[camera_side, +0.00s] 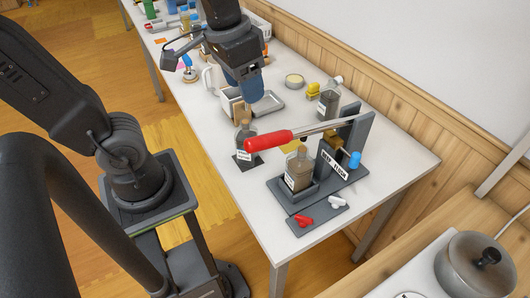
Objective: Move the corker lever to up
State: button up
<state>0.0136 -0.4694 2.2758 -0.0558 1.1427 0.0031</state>
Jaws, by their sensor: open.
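The corker (318,178) stands near the front right end of the white table, with a dark base and a dark upright at its right. Its lever (318,129) is a metal bar running left from the upright to a red handle (268,140). The lever lies roughly level, its handle end a little lower in the picture. A corked jar (298,170) with brown contents stands on the corker base below the lever. My gripper (245,97) points down above the table, behind the red handle and apart from it. It is open, and its fingertips are hard to make out.
Another jar (245,147) stands on a dark pad just left of the handle. A stoppered jar (329,102) stands behind the lever. Red and white clips (300,220) lie at the front.

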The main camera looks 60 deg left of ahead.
aim_at(283, 132)
jog(key=d+f+t, duration=0.1)
jog(key=d+f, duration=0.1)
jog(key=f, duration=0.5)
jog(key=w+d+f+t, duration=0.1)
jog(key=d+f, duration=0.2)
jog(key=f, duration=0.4)
jog(key=shift+w+f+y, duration=0.2)
jog(key=shift+f+y, duration=0.1)
jog(key=shift+w, duration=0.1)
dwell(0.4)
jog(key=w+r+g, duration=0.1)
jog(key=w+r+g+y, duration=0.1)
jog(key=r, duration=0.1)
jog(key=w+r+g, duration=0.1)
jog(key=r, duration=0.1)
jog(key=shift+w+d+r+n+g+y, duration=0.15)
jog(key=shift+w+n+g+y, duration=0.15)
notch_tip(283, 132, up, 9)
jog(key=d+g, duration=0.2)
jog(key=g, duration=0.3)
jog(key=x, duration=1.3)
jog(key=shift+w+a+f, duration=0.2)
jog(key=shift+w+f, duration=0.05)
jog(key=shift+f, duration=0.15)
